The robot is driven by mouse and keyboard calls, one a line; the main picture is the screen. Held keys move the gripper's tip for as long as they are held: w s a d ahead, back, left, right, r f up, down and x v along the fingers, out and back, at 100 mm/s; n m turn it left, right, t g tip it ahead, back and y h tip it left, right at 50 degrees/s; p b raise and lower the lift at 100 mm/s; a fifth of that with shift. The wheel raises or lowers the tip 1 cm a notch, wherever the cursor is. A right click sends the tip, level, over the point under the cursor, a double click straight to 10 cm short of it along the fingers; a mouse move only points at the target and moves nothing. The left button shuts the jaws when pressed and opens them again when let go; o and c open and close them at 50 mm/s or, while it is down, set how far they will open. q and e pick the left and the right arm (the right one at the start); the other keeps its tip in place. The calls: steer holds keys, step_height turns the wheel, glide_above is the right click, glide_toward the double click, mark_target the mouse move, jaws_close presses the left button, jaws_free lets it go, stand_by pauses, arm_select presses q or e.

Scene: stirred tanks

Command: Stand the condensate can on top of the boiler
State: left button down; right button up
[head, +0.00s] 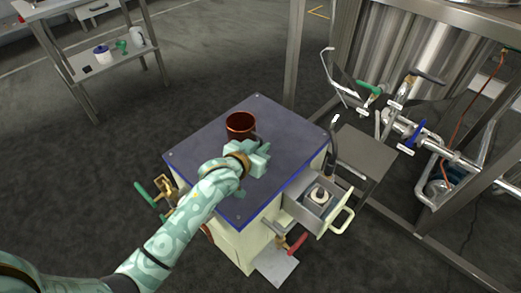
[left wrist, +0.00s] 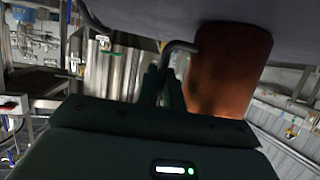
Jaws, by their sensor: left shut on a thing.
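The condensate can (head: 240,125) is a copper-coloured, open-topped can, upright over the dark top of the boiler (head: 205,150). The boiler is a cream cabinet with a blue-edged top. My left gripper (head: 256,158) is at the can's near side, low over the top. In the left wrist view, the can (left wrist: 228,75) shows beside the gripper (left wrist: 170,92), which is shut on its thin grey handle (left wrist: 180,47). There the can's base meets the grey boiler top (left wrist: 140,14); I cannot tell whether it bears its full weight. My right gripper is out of view.
An open drawer (head: 318,205) with a small pale object inside juts from the boiler's right side. Green-handled and red-handled valves stick out at its sides. Steel pipes and a tank (head: 400,60) stand at right. A shelf table (head: 110,60) is at back left.

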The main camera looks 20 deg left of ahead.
arm_select(q)
steer(key=shift+r, duration=0.1)
steer(key=shift+f, duration=0.2)
steer(key=c, duration=1.5)
jaws_free()
steer(key=shift+c, duration=0.2)
